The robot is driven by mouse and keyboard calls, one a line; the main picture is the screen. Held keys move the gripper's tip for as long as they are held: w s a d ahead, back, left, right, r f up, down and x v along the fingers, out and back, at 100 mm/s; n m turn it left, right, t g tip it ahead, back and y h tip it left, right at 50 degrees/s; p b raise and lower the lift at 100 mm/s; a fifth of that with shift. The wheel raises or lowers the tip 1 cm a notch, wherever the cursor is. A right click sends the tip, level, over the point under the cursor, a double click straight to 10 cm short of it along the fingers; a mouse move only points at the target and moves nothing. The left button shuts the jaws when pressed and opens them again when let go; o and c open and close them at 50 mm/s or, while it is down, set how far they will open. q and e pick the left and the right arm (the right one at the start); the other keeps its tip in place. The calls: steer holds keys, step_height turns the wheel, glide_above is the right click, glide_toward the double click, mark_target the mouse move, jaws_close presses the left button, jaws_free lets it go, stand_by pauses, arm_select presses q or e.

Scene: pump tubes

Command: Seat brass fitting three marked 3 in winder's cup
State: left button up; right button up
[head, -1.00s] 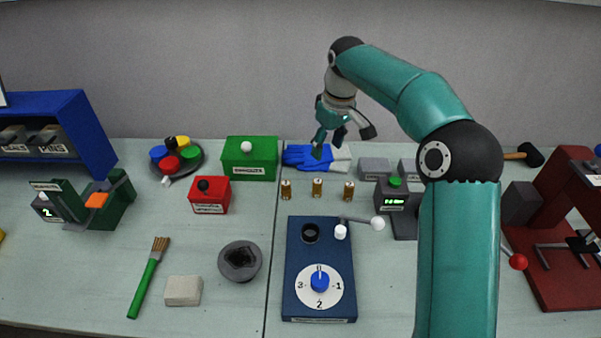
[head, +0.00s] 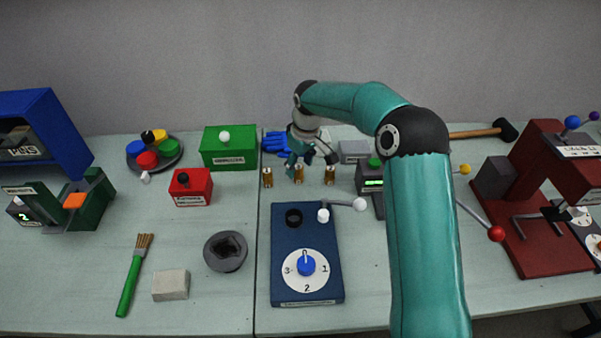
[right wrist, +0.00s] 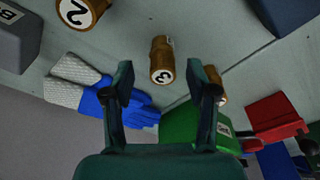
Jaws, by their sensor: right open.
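The brass fitting marked 3 (right wrist: 162,62) stands upright on the bench. It is the middle one of a row of three, and in the head view the middle fitting (head: 299,175) is partly behind my gripper. My right gripper (head: 307,163) is open and empty, above and behind the row. In the right wrist view its fingers (right wrist: 159,80) point toward fitting 3, which appears between and beyond the tips. The blue winder (head: 307,248) stands in front of the row; its black cup (head: 293,217) looks empty. My left gripper is out of view.
Fitting 2 (right wrist: 82,10) and another fitting (right wrist: 213,86), partly hidden by a finger, flank fitting 3. Blue gloves (head: 274,143) lie behind. The winder's white-knobbed crank (head: 345,203) reaches rightward. A green box (head: 229,150) and red box (head: 190,189) stand left.

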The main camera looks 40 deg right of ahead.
mark_target(299, 167)
steer(key=shift+w+a+f+p, duration=0.1)
steer(key=shift+f+p, duration=0.1)
steer(key=shift+f, duration=0.75)
steer(key=shift+w+a+f+p, duration=0.1)
steer(key=shift+f+p, duration=0.05)
steer(key=shift+f, duration=0.8)
jaws_close()
